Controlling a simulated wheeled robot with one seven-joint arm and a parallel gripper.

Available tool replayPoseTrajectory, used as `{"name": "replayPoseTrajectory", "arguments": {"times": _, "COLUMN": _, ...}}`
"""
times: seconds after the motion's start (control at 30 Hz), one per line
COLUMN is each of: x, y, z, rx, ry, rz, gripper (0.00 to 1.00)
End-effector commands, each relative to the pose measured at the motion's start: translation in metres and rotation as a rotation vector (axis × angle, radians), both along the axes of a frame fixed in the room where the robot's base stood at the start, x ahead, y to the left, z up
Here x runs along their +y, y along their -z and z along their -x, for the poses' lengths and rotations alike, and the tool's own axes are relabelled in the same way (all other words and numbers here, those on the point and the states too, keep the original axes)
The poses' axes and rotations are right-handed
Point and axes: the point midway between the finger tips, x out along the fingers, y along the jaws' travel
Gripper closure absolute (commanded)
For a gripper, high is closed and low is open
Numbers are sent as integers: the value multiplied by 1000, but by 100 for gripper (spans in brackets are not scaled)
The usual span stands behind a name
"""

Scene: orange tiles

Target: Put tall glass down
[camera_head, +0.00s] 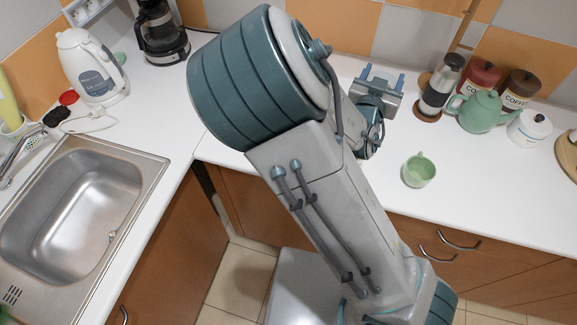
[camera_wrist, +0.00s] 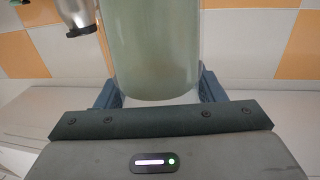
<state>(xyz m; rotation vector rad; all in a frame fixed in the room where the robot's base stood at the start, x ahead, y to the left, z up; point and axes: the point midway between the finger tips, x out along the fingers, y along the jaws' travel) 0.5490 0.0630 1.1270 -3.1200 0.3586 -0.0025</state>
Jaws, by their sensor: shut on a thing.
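The tall glass (camera_wrist: 152,50) is a pale green, see-through cylinder that fills the middle of the wrist view. My gripper (camera_wrist: 157,88) is shut on it, with one blue finger on each side. The glass looks upright; its top is cut off by the frame. In the head view my gripper (camera_head: 382,76) is over the back part of the white counter (camera_head: 335,165), fingers toward the tiled wall. I cannot make out the glass there, nor tell whether its base touches the counter.
A green cup (camera_head: 419,171) stands on the counter near its front edge. To the right are a metal-and-glass grinder (camera_head: 440,88), a green teapot (camera_head: 481,111), a white sugar pot (camera_head: 529,126) and canisters. A coffee maker (camera_head: 161,33), kettle (camera_head: 91,66) and sink (camera_head: 75,210) are left.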

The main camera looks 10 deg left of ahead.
Motion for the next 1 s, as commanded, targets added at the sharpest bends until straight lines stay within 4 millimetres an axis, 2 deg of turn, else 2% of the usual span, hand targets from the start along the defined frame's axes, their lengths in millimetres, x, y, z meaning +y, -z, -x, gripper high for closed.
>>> {"name": "replayPoseTrajectory", "arguments": {"times": 0.2, "x": 33, "y": -8, "z": 17, "rx": -1, "ry": -33, "rz": -14, "gripper": 80}}
{"name": "replayPoseTrajectory", "arguments": {"times": 0.5, "x": 65, "y": -19, "z": 47, "rx": 0, "ry": -57, "rz": -14, "gripper": 80}}
{"name": "replayPoseTrajectory", "arguments": {"times": 0.73, "x": 80, "y": -18, "z": 78, "rx": 2, "ry": -76, "rz": -12, "gripper": 80}}
{"name": "replayPoseTrajectory", "arguments": {"times": 1.0, "x": 84, "y": -7, "z": 108, "rx": 3, "ry": -109, "rz": -6, "gripper": 80}}
